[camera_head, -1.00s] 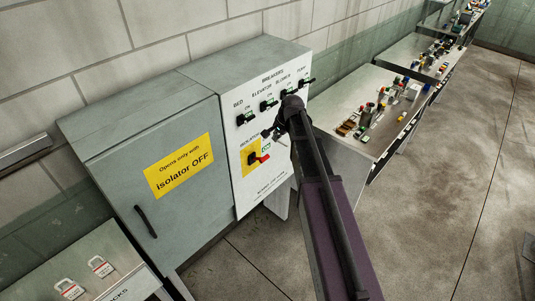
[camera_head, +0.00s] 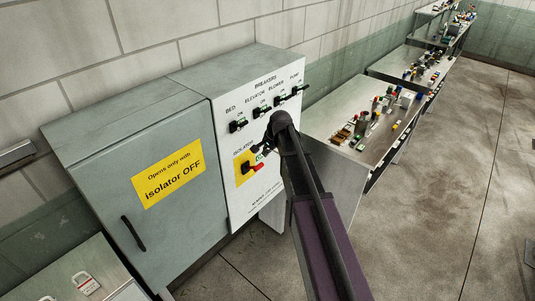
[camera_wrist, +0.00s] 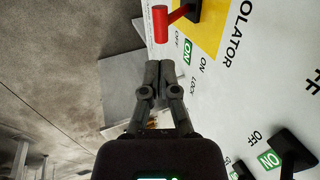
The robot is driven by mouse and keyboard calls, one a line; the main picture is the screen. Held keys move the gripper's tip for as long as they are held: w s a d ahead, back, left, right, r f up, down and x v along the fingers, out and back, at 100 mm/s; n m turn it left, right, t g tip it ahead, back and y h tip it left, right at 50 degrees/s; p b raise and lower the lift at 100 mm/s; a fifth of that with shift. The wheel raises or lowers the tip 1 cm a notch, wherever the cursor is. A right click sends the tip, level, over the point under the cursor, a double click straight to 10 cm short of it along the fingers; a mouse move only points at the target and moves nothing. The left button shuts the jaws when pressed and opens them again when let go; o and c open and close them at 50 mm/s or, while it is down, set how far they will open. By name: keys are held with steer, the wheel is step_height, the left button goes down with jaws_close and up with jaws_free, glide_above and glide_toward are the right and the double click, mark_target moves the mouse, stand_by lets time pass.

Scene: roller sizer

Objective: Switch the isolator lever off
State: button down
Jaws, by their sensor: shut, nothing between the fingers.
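My gripper (camera_wrist: 160,66) is shut and empty. Its tips are close to the red handle, with a small gap between them in the picture. In the head view my gripper (camera_head: 259,149) is just above the lever and partly hides the ON label.
Several black breaker levers (camera_head: 262,112) line the panel above. A grey cabinet door (camera_head: 150,195) with a yellow sign is to the left. A bench (camera_head: 345,105) with small parts stands to the right. The floor (camera_head: 440,200) in front is open.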

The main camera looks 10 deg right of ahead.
mark_target(259, 167)
steer(key=shift+b+x, duration=3.55)
steer(key=shift+x, duration=0.55)
steer(key=shift+s+a+f+b, duration=0.1)
steer(key=shift+a+f+b, duration=0.1)
steer(key=shift+b, duration=0.1)
